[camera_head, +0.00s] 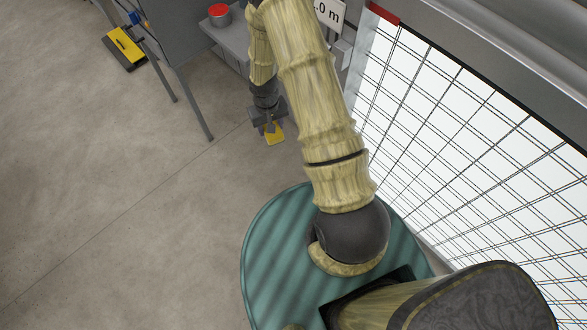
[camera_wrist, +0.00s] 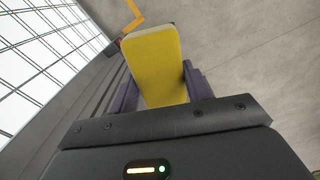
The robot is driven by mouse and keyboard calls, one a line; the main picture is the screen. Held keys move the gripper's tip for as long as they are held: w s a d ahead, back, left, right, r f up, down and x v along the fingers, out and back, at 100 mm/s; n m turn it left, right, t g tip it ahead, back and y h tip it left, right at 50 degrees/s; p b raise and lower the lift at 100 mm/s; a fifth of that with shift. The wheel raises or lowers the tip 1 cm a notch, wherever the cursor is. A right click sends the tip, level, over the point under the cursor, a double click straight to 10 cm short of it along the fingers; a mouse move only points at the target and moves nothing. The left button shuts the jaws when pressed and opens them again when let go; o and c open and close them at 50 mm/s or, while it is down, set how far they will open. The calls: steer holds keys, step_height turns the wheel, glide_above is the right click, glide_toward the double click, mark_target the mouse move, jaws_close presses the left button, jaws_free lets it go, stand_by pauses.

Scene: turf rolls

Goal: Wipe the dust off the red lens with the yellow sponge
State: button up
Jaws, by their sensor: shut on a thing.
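The yellow sponge (camera_wrist: 155,62) is held between the two dark fingers of my gripper (camera_wrist: 158,90) in the wrist view. In the head view the sponge (camera_head: 274,134) sticks out below my gripper (camera_head: 268,128), over the grey floor. A round red lens (camera_head: 218,10) on a short grey housing sits on a grey shelf at the top of the head view. My gripper is below and right of the lens in the picture, apart from it. The lens is too small to tell whether dust lies on it.
The grey shelf (camera_head: 229,42) adjoins a grey panel (camera_head: 188,42) with thin legs. A yellow and black object (camera_head: 125,44) lies on the floor at the upper left. A wire mesh fence (camera_head: 455,130) runs along the right. A white sign (camera_head: 328,12) is partly hidden. The floor at left is clear.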

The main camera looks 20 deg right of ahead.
steer(key=s+d+f+h+b, duration=0.2)
steer(key=d+f+h+b, duration=0.1)
steer(key=f+b, duration=0.65)
steer(key=s+d+f+h+b, duration=0.2)
steer(key=d+f+h+b, duration=0.1)
steer(key=f+b, duration=0.7)
steer(key=s+d+f+h+b, duration=0.25)
steer(key=f+b, duration=0.55)
steer(key=f, duration=0.4)
steer(key=w+f+n+t+h+b, duration=0.3)
steer(key=w+f+t+h+b, duration=0.3)
steer(key=f+b, duration=0.8)
steer(key=w+d+h+b, duration=0.1)
steer(key=w+h+b, duration=0.1)
steer(key=b, duration=0.9)
steer(key=shift+w+n, duration=0.4)
steer(key=shift+w, duration=0.5)
steer(key=shift+a, duration=0.1)
steer(key=b+x, duration=0.2)
steer(key=x, duration=0.4)
steer(key=shift+b, duration=0.3)
